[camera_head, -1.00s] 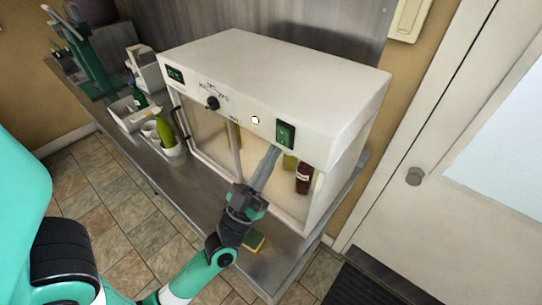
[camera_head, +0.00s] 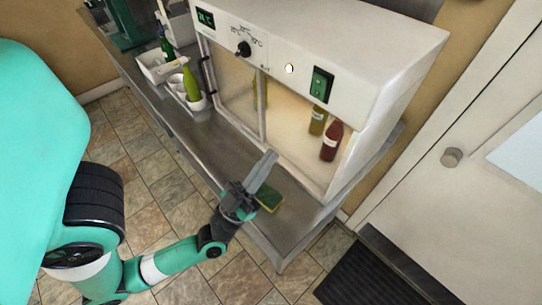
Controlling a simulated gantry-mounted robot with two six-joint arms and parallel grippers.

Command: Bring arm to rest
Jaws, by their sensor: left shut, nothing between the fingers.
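My left gripper (camera_head: 262,172) is shut and empty. It is outside the white incubator cabinet (camera_head: 375,62), over the front part of the steel counter, close to a green and yellow sponge (camera_head: 270,200). My left arm reaches in from the lower left, low over the floor in the picture. The cabinet's right side is open, and a dark red bottle (camera_head: 331,141) and a yellow-green bottle (camera_head: 318,121) stand inside it. My right gripper does not show.
The steel counter (camera_head: 228,148) runs along the wall. At its left are white bins (camera_head: 160,68), a green bottle (camera_head: 166,43) and a yellow-green bottle (camera_head: 191,82). A white door (camera_head: 440,205) is at the right, with a dark mat (camera_head: 370,272) on the tiled floor.

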